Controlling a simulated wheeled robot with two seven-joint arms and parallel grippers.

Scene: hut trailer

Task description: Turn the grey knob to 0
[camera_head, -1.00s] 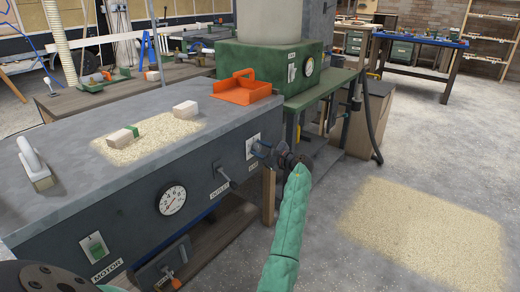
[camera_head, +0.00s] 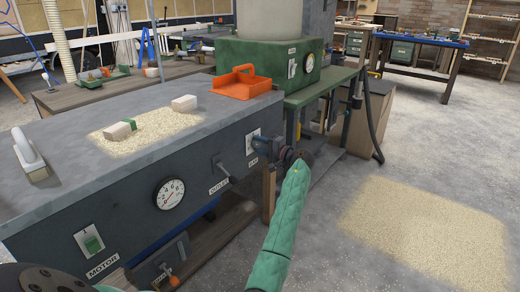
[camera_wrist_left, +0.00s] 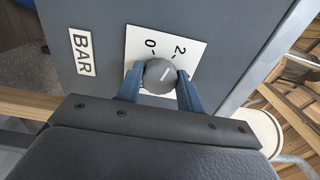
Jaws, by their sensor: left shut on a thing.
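The grey knob (camera_wrist_left: 158,76) is a round knob with a white line on a white plate (camera_wrist_left: 137,40) on the dark front panel. The figures 0 and 2 show on the plate. In the left wrist view the white line slants to the upper right, more toward the 2 than the 0. My left gripper (camera_wrist_left: 159,80) has its blue fingers on both sides of the knob, shut on it. In the head view the left gripper (camera_head: 262,148) is at the panel's right end and hides the knob; part of the plate (camera_head: 250,143) shows. My right gripper is not in view.
A "BAR" label (camera_wrist_left: 82,52) is beside the plate. The panel also has an outlet lever (camera_head: 222,170), a gauge (camera_head: 169,193) and a motor switch (camera_head: 89,240). The floor at right is clear except for sawdust (camera_head: 425,225).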

